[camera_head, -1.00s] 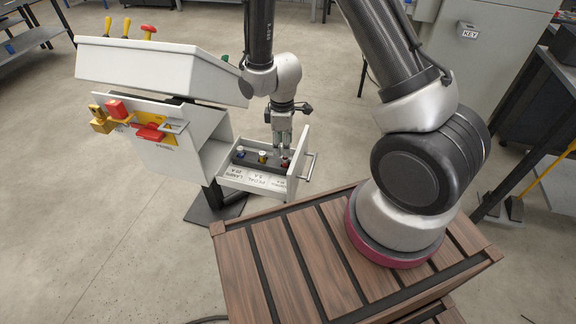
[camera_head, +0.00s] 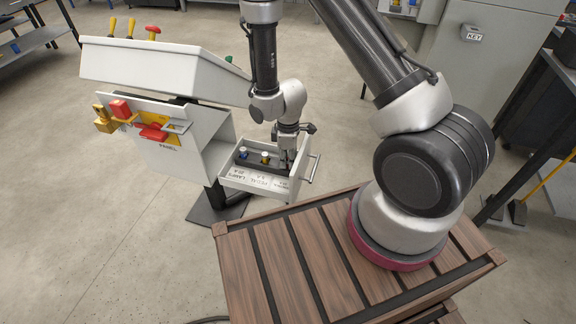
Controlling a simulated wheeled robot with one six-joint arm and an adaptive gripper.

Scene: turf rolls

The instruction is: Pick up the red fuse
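My gripper (camera_head: 288,162) points down into the right end of the open drawer (camera_head: 254,184), under the white console. The red fuse is hidden now, behind or between my fingers at the drawer's right end. A blue-topped fuse (camera_head: 243,152) and a yellow fuse with a white top (camera_head: 265,158) stand upright in the dark holder, to the left of my gripper. The fingers are too small and too close to the drawer wall to tell whether they are open or shut.
The white console (camera_head: 160,70) with levers on top stands left of my gripper, its side panel carrying red and yellow parts (camera_head: 152,131). The drawer handle (camera_head: 314,169) sticks out to the right. My slatted base top lies in front.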

